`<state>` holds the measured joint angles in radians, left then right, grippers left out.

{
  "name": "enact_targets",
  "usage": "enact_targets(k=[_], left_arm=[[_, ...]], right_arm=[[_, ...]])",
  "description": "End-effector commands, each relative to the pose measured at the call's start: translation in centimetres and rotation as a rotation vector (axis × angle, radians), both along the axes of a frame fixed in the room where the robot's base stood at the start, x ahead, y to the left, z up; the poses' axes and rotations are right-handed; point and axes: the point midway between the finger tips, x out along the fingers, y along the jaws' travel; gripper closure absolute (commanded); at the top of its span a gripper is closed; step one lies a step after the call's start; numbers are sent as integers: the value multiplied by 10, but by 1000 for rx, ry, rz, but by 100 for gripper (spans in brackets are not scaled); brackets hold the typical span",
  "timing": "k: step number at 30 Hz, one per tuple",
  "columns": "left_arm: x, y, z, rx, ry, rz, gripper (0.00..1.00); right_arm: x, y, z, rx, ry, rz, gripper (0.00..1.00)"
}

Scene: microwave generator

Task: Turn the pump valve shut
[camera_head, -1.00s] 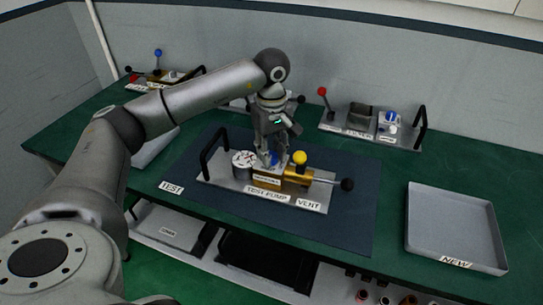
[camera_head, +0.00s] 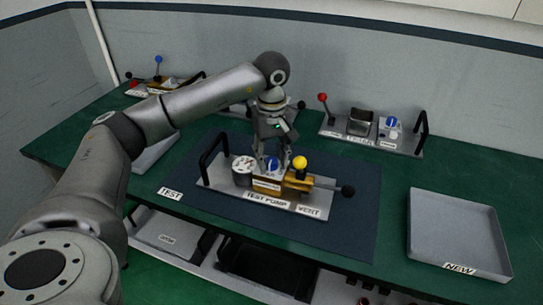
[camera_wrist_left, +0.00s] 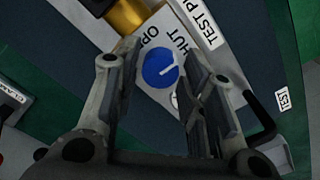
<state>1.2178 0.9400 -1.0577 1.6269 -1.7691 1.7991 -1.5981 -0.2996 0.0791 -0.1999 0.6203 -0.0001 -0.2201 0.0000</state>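The test pump (camera_head: 268,190) sits on a plate labelled TEST PUMP and VENT on a dark blue mat. Its valve is a round blue knob (camera_head: 272,163), also seen in the left wrist view (camera_wrist_left: 160,68). There the knob carries a white pointer line, and lettering reading "OP" and "HUT" shows beside it, partly hidden. My left gripper (camera_head: 275,160) hangs over the knob. In the left wrist view its fingers (camera_wrist_left: 155,85) are spread, with a gap to the knob. My right gripper is not in view.
A black handle (camera_head: 213,150) rises at the plate's left. An empty tray (camera_head: 455,212) labelled NEW lies right.

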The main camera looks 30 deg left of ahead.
Motion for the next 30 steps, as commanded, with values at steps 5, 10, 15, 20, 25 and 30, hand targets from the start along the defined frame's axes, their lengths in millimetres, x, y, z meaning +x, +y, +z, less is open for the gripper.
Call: enact_targets(k=[5, 10, 15, 20, 25, 30], left_arm=[[0, 0, -1, 1, 1, 0, 49], [0, 0, -1, 1, 2, 0, 49], [1, 0, 11, 0, -3, 1, 49], [1, -1, 42, -1, -4, 0, 49], [1, 0, 82, -1, -4, 0, 49], [0, 0, 107, 2, -1, 0, 49]], right_arm=[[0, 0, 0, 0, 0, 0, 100], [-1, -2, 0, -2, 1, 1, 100], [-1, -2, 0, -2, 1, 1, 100], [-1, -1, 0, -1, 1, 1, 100], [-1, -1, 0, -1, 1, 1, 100], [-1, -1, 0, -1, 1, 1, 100]])
